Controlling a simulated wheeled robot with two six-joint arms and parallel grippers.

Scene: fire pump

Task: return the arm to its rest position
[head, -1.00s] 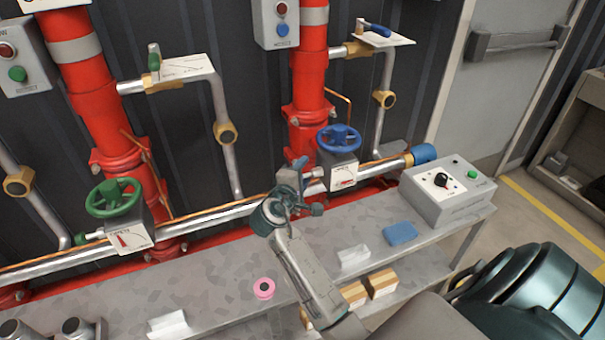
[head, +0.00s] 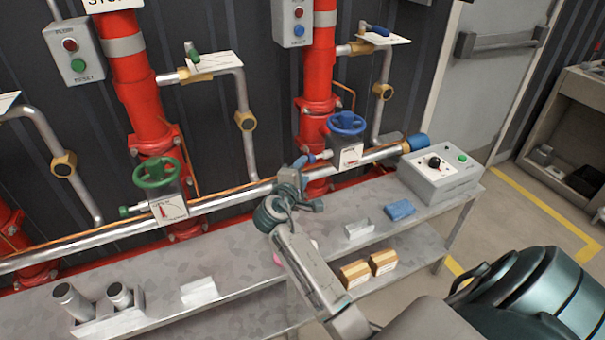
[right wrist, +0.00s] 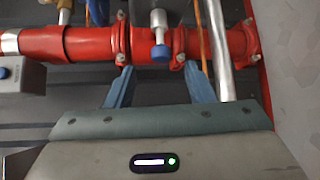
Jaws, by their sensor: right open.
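My right arm comes up from the lower right in the head view. Its right gripper (head: 303,168) is in front of the pipes, left of the blue handwheel (head: 346,124). Its fingers are small and partly hidden there. In the right wrist view the two blue fingers stand wide apart, and the right gripper (right wrist: 160,88) is open with nothing between its tips. A blue-capped stub (right wrist: 160,52) on the red pipe shows beyond the fingers; I cannot tell any contact. My left gripper is not in view.
A grey bench (head: 240,275) runs below the pipes. It carries a control box (head: 440,178), a blue sponge-like block (head: 400,210) and a holder with grey cylinders (head: 105,318). A pink ring (head: 277,259) is mostly behind my arm. A green handwheel (head: 156,172) is at left.

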